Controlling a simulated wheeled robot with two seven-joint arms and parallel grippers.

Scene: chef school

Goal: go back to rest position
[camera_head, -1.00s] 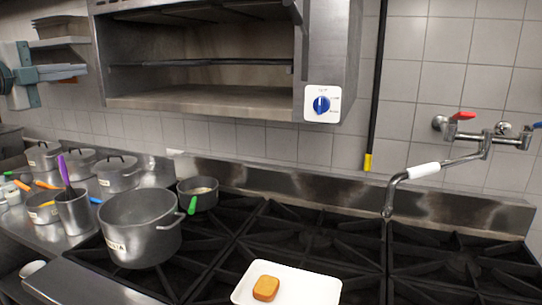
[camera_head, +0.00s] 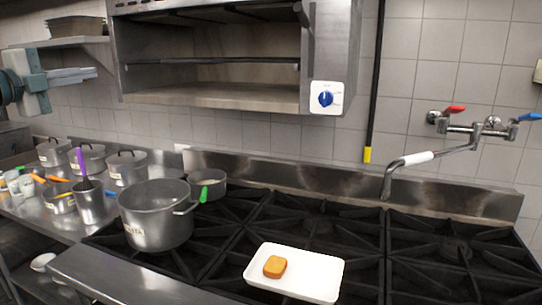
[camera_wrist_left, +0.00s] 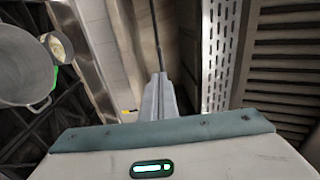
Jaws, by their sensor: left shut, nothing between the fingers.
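My left gripper (camera_head: 84,75) is at the upper left in the head view, raised in front of the wall and shelf, well above the pots. Its fingers are together and hold nothing. In the left wrist view the closed fingers (camera_wrist_left: 158,98) point away from the camera, with no object between them. My right gripper is in neither view.
A white tray (camera_head: 323,279) with an orange-brown piece (camera_head: 275,266) lies on the black stove grates (camera_head: 320,230). A large pot (camera_head: 157,222) and a small pan (camera_head: 208,184) stand left of it. A faucet (camera_head: 416,158) reaches over the stove. An open oven (camera_head: 215,95) hangs above.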

